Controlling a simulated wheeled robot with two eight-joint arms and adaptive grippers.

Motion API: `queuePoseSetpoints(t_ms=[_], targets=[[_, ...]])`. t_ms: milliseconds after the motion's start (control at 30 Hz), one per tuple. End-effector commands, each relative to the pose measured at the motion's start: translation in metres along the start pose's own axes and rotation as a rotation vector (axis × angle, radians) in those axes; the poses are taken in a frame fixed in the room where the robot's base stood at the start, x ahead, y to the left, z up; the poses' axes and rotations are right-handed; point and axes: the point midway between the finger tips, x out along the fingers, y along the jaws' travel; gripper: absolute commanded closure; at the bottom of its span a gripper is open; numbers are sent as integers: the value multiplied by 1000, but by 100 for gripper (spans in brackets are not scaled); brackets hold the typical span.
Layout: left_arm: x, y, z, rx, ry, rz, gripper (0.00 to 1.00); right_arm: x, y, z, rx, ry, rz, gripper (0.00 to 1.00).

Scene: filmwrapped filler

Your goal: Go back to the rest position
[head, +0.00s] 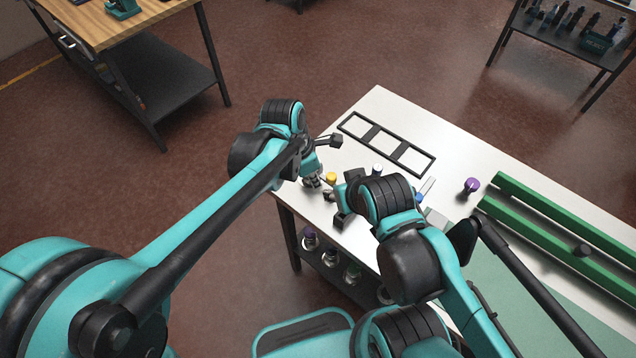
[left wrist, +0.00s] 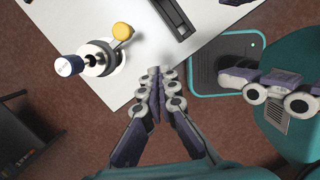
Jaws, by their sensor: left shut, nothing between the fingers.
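My left gripper (head: 312,181) is over the near left corner of the white table in the head view. In the left wrist view its fingers (left wrist: 157,88) are together and empty, pointing at the table edge. My right arm comes in from the lower right; its gripper (head: 335,203) is close to the right of the left one, near the table's front edge. Part of my right gripper also shows at the right of the left wrist view (left wrist: 272,92). Whether its fingers are apart is unclear.
A wooden-topped table (head: 140,30) stands at the back left. Floor between is clear.

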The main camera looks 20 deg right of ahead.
Motion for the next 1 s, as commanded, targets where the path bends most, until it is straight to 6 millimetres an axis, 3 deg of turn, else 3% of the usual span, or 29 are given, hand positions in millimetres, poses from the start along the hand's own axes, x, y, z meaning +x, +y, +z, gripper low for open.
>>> queuePoseSetpoints(t_ms=[200,800,867,1000], targets=[[-18,-2,1,-1,0,0,100,-4,0,-3,0,0,0,60],[-19,-2,-1,6,-1,3,100,-3,0,-2,0,0,0,60],[-21,0,-7,32,-3,14,100,-2,0,-1,0,0,0,60],[-36,7,-48,212,-4,85,100,8,0,5,0,0,0,60]])
